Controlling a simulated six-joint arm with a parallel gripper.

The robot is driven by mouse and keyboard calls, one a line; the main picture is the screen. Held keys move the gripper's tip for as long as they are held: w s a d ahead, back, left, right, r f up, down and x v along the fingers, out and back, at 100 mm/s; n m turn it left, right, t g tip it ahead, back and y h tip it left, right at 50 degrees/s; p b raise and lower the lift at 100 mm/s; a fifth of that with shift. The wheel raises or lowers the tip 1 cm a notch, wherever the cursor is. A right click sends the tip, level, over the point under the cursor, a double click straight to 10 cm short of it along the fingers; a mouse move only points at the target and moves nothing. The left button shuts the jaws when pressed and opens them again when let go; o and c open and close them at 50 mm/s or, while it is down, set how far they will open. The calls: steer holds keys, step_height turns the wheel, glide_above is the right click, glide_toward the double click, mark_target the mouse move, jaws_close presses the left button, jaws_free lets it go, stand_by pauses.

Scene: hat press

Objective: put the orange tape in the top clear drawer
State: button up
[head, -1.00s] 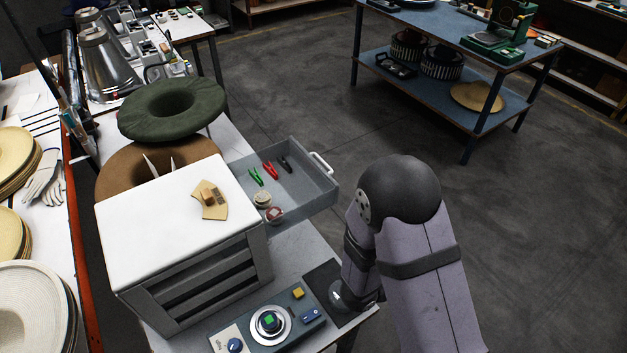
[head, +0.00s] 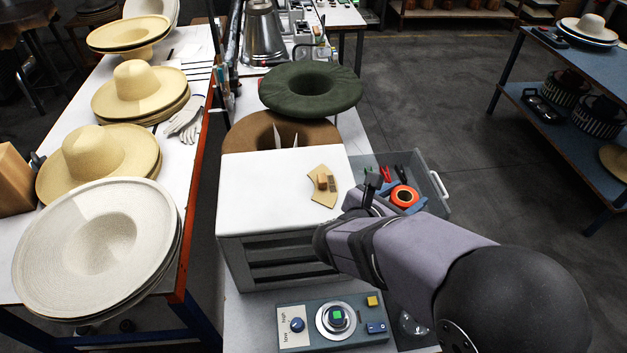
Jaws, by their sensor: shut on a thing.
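The orange tape (head: 404,197) is a ring with a dark centre. In the head view it is over the pulled-out drawer (head: 435,190), beside the right side of the white-topped cabinet. My gripper (head: 388,196) is shut on the tape, with its fingers largely hidden by my wrist and the tape. The drawer is grey and open to the right, with a white handle (head: 439,185). I cannot tell how high the tape is above the drawer floor. Red and black clips (head: 386,174) lie at the drawer's back; my arm hides its front part.
A control box (head: 335,320) with knobs stands in front.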

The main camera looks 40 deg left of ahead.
mark_target(288, 191)
steer(key=s+a+r+n+y, duration=0.1)
steer(key=a, duration=0.3)
steer(key=s+a+r+n+y, duration=0.1)
steer(key=a+r+y, duration=0.1)
steer(key=a, duration=0.2)
steer(key=s+a+r+n+y, duration=0.1)
steer(key=a+n, duration=0.1)
steer(key=a, duration=0.1)
steer(key=shift+s+a+r+y, duration=0.3)
steer(key=shift+s+a+r, duration=0.05)
steer(key=shift+s+a, duration=0.05)
steer(key=s+a+r+n+g+y, duration=0.3)
steer(key=s+a+r+n+y, duration=0.15)
steer(key=s+a, duration=0.5)
steer(key=shift+w+a+f+p, duration=0.25)
steer(key=shift+w+f, duration=0.1)
steer(key=shift+f, duration=1.3)
steer(key=shift+w+a+f+p, duration=0.25)
steer(key=shift+w+f, duration=0.1)
steer(key=shift+f, duration=1.3)
steer(key=shift+w+a+f+p, duration=0.25)
steer(key=shift+w+f, duration=0.1)
steer(key=shift+f, duration=1.3)
steer(key=shift+f, duration=0.15)
steer(key=o, duration=1)
